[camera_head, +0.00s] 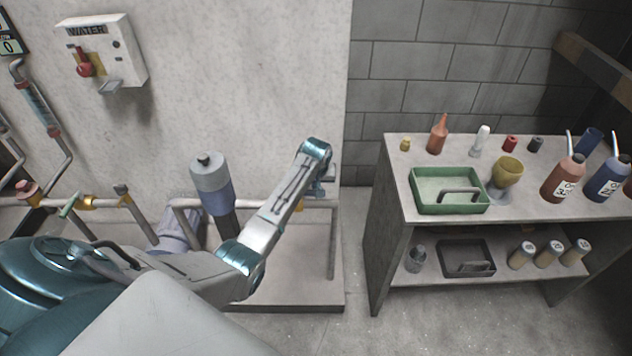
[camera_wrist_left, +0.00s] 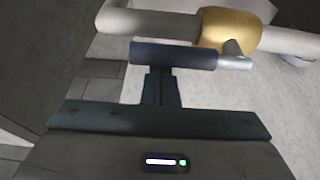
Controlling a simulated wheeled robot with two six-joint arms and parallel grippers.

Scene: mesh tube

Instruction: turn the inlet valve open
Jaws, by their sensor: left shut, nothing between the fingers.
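In the left wrist view, a valve has a brass-coloured body (camera_wrist_left: 228,28) on a grey pipe (camera_wrist_left: 150,22). Its dark blue lever handle (camera_wrist_left: 172,56) lies roughly parallel to the pipe in this picture. My left gripper (camera_wrist_left: 160,74) is shut and empty, with its fingertips at the handle's near side. I cannot tell whether they touch it. In the head view my left arm reaches across to the right end of the pipework, and its gripper is mostly hidden behind the forearm. My right gripper is not in view.
Other valves stand on the pipe at left, with a red handle (camera_head: 27,188) and a green handle (camera_head: 70,205). A grey-and-blue cylinder (camera_head: 212,183) stands beside my forearm. A wall box marked WATER (camera_head: 128,52) hangs above. A shelf table (camera_head: 375,225) with bottles and trays stands right.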

